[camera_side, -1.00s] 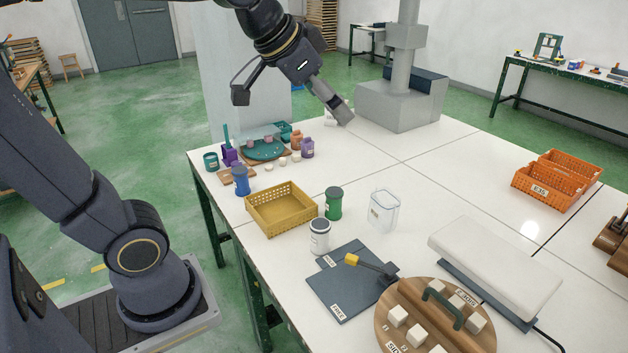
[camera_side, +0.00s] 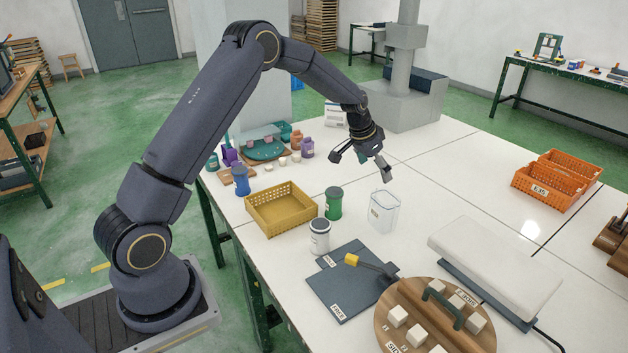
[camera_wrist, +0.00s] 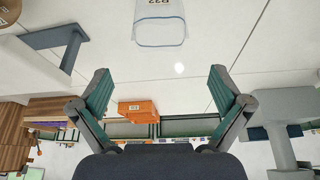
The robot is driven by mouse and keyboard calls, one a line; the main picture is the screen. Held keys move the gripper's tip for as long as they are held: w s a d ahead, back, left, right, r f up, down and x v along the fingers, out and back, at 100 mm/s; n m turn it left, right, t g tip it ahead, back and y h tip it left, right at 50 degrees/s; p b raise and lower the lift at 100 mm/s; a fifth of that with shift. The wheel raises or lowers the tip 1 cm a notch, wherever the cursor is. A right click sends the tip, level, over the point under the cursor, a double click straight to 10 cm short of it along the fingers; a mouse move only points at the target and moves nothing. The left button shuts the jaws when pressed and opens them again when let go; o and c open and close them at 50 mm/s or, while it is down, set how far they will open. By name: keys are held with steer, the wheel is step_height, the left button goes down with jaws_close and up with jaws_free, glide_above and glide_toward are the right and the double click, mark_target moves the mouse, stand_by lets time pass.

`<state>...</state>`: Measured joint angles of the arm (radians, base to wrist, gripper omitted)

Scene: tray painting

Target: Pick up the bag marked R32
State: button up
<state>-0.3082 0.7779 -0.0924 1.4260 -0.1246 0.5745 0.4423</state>
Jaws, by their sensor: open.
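A clear bag or pouch (camera_side: 384,212) with a pale label stands on the white table in the side view; its label is too small to read there. In the wrist view a clear bag (camera_wrist: 160,32) shows at the top edge, its label partly cut off and hard to read, perhaps R32. My gripper (camera_side: 386,174) is above and just behind the clear bag in the side view, apart from it. In the wrist view my gripper (camera_wrist: 160,80) has its two green-padded fingers wide apart, with nothing between them.
A green jar (camera_side: 333,204), a white jar (camera_side: 319,238) and a yellow basket (camera_side: 281,211) stand left of the bag. A dark board (camera_side: 340,295) and a white padded press (camera_side: 495,265) lie nearer. An orange crate (camera_side: 555,182) stands right.

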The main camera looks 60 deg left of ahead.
glide_toward(386, 195)
steer(key=s+d, duration=0.1)
steer(key=s+d+f, duration=0.1)
steer(key=shift+s+d+f, duration=0.25)
steer(key=shift+d+f, duration=0.05)
steer(key=shift+d, duration=0.05)
steer(key=x, duration=0.2)
steer(key=w+x, duration=0.1)
steer(key=x, duration=0.2)
steer(key=shift+w+d+f, duration=0.1)
steer(key=c, duration=0.6)
